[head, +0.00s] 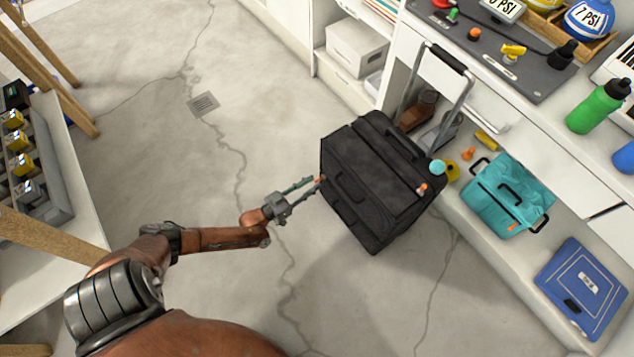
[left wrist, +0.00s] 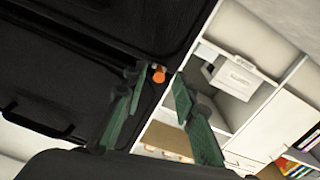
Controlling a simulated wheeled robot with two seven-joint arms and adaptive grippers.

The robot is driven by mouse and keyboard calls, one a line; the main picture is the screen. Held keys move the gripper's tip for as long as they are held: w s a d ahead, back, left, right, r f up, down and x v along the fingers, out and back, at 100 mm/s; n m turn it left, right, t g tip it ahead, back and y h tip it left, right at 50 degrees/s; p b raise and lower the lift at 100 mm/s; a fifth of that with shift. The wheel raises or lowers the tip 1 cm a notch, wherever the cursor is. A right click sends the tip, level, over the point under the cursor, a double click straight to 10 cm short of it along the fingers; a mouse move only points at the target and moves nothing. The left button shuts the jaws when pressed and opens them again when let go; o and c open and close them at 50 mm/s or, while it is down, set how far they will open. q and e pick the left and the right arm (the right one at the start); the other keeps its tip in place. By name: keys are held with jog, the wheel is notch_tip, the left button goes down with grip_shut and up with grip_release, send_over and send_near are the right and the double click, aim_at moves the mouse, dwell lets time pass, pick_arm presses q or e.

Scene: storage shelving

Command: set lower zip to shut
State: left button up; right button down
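A black suitcase (head: 372,180) stands on the floor with its handle raised. A small orange zip pull (head: 320,179) shows at its left edge, and another orange piece (head: 422,188) sits on its right side beside a light-blue ball (head: 437,167). I cannot tell for sure which is the lower zip. My left gripper (head: 312,184) is at the left edge of the suitcase. In the left wrist view its green fingers (left wrist: 158,84) are apart, with the orange pull (left wrist: 158,76) between and just beyond their tips. My right gripper is not in view.
White shelving with a desktop (head: 500,60) stands behind and right of the suitcase. A teal bag (head: 490,205) and a blue case (head: 583,285) lie on its low shelf. A table with a rack (head: 35,165) is at the left. The floor between is clear.

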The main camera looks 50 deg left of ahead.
pick_arm(q)
jog(key=shift+w+d, duration=0.1)
jog(key=shift+w, duration=0.7)
jog(key=shift+c, duration=0.4)
grip_shut()
